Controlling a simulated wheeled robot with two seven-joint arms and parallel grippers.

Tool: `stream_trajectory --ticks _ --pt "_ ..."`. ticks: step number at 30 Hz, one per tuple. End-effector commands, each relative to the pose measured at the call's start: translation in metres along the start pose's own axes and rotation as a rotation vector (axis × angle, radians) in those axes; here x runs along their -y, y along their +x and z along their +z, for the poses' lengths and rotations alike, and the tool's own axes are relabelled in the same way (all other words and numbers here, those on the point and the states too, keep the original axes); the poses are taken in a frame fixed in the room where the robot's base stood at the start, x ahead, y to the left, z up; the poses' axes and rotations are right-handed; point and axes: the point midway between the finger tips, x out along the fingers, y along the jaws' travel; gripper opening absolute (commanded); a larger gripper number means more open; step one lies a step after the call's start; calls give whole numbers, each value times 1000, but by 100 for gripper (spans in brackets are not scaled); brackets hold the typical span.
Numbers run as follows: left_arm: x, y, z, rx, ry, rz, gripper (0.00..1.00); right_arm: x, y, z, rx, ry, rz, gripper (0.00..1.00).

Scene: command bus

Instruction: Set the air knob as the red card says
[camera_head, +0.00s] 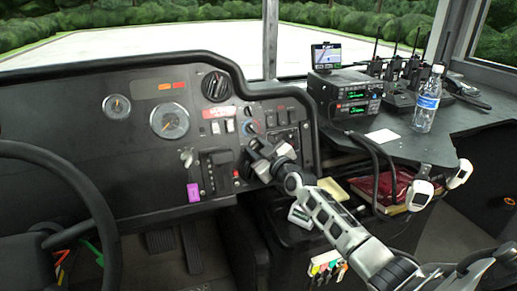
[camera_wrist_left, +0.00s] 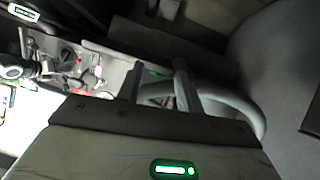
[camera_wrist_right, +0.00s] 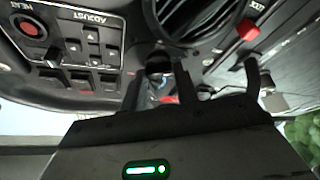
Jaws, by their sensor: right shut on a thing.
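My right gripper (camera_head: 262,158) is at the dashboard's right part. In the right wrist view its fingers (camera_wrist_right: 160,82) stand on either side of a dark round knob (camera_wrist_right: 158,66), with blue and red marking by it, and are shut on it. In the head view the gripper hides the held knob; a small knob with a blue mark (camera_head: 249,124) shows just above. A small red-and-white label (camera_head: 218,112) is on the panel; its lettering is unreadable, and I cannot tell if it is the red card. My left gripper (camera_wrist_left: 158,84) is empty, fingers apart, outside the head view.
The steering wheel (camera_head: 85,190) fills the left. A bottle (camera_head: 427,100) and radios (camera_head: 345,95) stand on the right counter. A round vent (camera_wrist_right: 195,18) lies close to my right fingers.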

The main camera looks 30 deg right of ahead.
Motion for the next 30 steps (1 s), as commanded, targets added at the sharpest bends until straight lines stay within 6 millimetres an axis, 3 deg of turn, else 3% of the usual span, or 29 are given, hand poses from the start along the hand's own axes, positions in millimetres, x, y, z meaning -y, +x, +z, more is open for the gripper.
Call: stream_trajectory --ticks 8,15,23,30 --pt "2 -8 -11 -16 5 -12 36 0 0 -2 0 73 29 7" --pt "1 -26 -33 -48 -4 -26 36 1 0 -3 2 234 96 7" --pt "0 -27 -30 -4 -19 -28 36 2 0 -3 3 439 182 7" --pt "0 -27 -41 -5 -20 -27 36 4 0 -3 2 594 247 7"
